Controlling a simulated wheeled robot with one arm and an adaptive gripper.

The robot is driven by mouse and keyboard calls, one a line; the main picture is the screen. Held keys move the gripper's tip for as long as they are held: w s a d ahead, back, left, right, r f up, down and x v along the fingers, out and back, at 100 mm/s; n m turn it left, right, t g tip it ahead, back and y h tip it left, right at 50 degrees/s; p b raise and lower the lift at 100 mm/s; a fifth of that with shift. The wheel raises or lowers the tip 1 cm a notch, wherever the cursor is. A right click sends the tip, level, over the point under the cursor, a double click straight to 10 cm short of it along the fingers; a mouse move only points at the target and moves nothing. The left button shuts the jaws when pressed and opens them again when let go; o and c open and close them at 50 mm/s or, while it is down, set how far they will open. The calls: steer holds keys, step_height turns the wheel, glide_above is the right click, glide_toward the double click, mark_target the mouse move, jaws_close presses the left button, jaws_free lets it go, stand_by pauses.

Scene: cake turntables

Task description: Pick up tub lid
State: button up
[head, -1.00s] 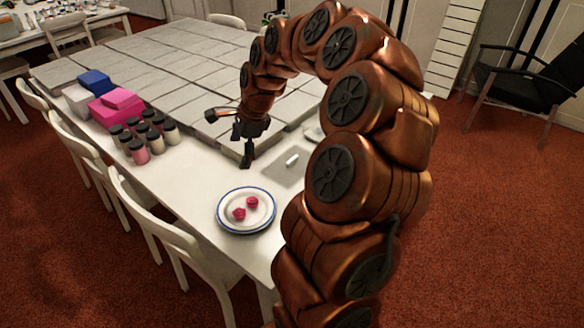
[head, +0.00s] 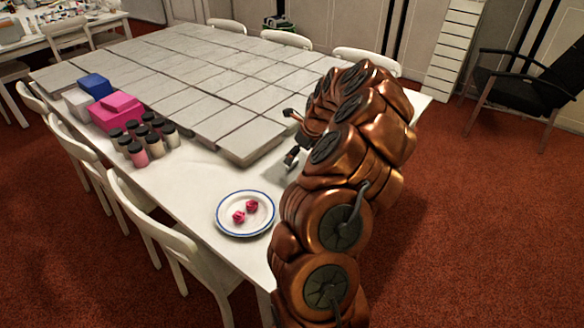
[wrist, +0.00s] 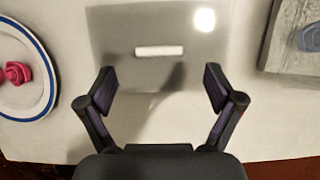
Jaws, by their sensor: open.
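A flat grey, see-through-looking square, which I take for the tub lid (wrist: 115,25), lies on the white table. A short white bar (wrist: 159,51) sits on its middle like a handle; I cannot tell if it is fixed. My gripper (wrist: 160,86) is open and empty over the near part of the square. Its two fingers are spread wider than the bar, which shows beyond the tips, roughly centred between them. In the head view my gripper (head: 291,157) is low over the table's right part, and my arm hides most of the square.
A blue-rimmed plate (head: 222,224) with two pink pieces lies left of the square. Grey slabs (head: 190,95) cover much of the table (head: 190,180); one edge is right in the wrist view. Dark-capped jars (head: 150,138) and coloured boxes (head: 112,110) stand farther left.

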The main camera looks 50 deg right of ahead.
mark_target(292, 166)
steer(key=shift+p+x, duration=0.5)
steer(key=shift+x, duration=1.75)
steer(key=shift+c, duration=0.4)
steer(key=c, duration=0.9)
steer(key=shift+r, duration=0.15)
